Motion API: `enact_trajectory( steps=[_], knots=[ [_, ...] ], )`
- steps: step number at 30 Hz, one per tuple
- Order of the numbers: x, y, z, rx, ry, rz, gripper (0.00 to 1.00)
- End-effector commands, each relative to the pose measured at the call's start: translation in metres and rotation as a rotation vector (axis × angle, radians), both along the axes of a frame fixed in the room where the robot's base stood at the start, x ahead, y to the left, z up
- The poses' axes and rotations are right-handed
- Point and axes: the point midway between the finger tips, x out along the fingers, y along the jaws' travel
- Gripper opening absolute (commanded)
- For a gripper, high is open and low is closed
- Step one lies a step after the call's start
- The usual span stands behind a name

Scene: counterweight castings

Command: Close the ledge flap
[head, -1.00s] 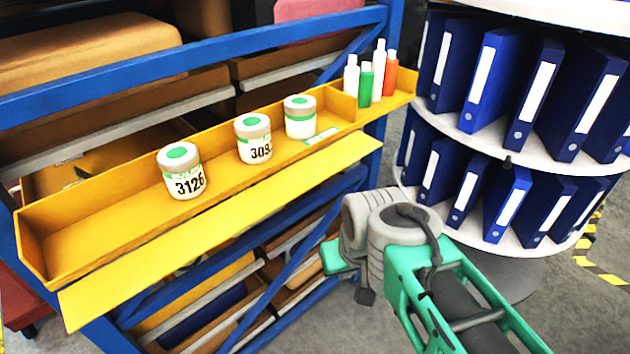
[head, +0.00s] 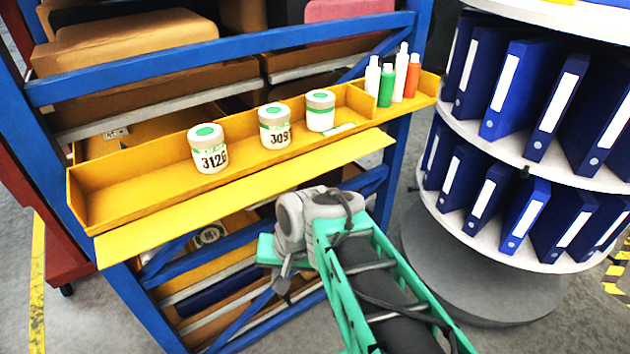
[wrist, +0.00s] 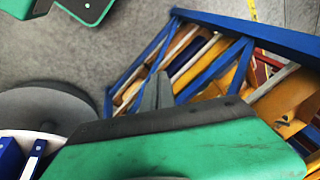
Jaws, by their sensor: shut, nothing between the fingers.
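The yellow ledge flap (head: 250,196) runs along the front of the yellow ledge (head: 140,192) in the head view. It is folded down and outward, so the ledge's front is open. My gripper is below and in front of the flap, on its right half, apart from it as far as I can see. Its fingertips are hidden in the head view. In the wrist view my gripper's grey fingers (wrist: 156,93) are together and empty, pointing toward the blue rack frame.
On the ledge stand jars (head: 208,148), (head: 275,127) and (head: 320,111). Several small bottles (head: 387,85) stand in its right compartment. A round binder carousel (head: 480,222) is close on the right. The blue rack (head: 240,48) carries the ledge.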

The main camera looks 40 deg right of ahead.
Motion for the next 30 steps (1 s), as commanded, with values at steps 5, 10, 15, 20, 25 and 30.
enact_trajectory(
  steps=[5,10,15,20,25,30],
  knots=[
    [-0.005,-0.043,0.001,0.398,-0.014,-0.653,0.0],
    [-0.009,-0.083,0.029,0.888,-0.077,-1.252,0.0],
    [-0.022,-0.13,0.079,1.425,-0.173,-1.68,0.0],
    [-0.036,-0.156,0.111,1.74,-0.23,-1.822,0.0],
    [-0.035,-0.161,0.11,1.795,-0.236,-1.841,0.0],
    [-0.022,-0.16,0.098,1.786,-0.236,-1.837,0.0]
  ],
)
